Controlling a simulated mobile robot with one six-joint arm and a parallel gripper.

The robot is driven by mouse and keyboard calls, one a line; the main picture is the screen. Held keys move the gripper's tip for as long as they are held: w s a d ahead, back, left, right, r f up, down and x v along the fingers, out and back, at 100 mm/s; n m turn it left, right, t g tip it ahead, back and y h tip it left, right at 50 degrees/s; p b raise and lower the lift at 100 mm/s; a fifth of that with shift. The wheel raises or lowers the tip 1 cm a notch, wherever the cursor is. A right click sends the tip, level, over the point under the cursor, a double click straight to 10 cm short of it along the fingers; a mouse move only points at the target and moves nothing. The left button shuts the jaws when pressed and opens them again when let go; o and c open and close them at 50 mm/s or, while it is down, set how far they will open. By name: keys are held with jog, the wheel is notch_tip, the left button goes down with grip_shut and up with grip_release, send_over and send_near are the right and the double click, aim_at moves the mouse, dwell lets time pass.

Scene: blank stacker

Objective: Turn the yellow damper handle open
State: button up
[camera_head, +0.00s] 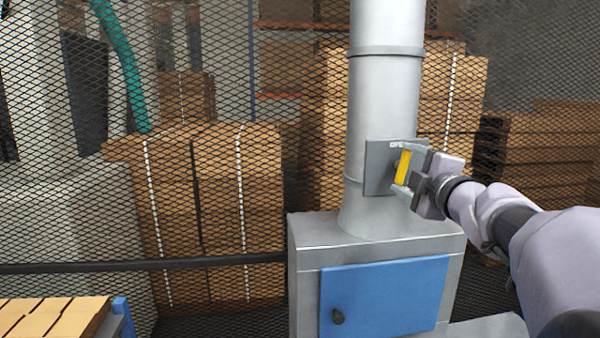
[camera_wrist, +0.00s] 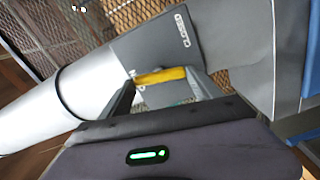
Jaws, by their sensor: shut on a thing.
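The yellow damper handle (camera_head: 403,167) is a short bar on a grey plate (camera_head: 376,168) on the front of the metal duct. It stands nearly upright, slightly tilted, in the head view. My gripper (camera_head: 405,168) reaches it from the right and is shut on it, one finger above and one below. In the wrist view the handle (camera_wrist: 160,76) lies across between the two fingers of my gripper (camera_wrist: 162,84). Small lettering shows on the plate (camera_wrist: 150,48) above the handle; part of the plate is hidden by the fingers.
The duct (camera_head: 385,100) rises from a grey metal cabinet (camera_head: 305,290) with a blue door (camera_head: 385,296). Behind is a wire mesh fence with stacked boards (camera_head: 240,200). A dark rail (camera_head: 150,265) runs left of the cabinet. More boards (camera_head: 50,318) lie at lower left.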

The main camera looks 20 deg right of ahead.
jog(key=shift+f+n+b, duration=0.1)
jog(key=shift+n+b, duration=0.35)
jog(key=shift+n, duration=0.65)
jog(key=o, duration=1.4)
jog(key=shift+a, duration=0.1)
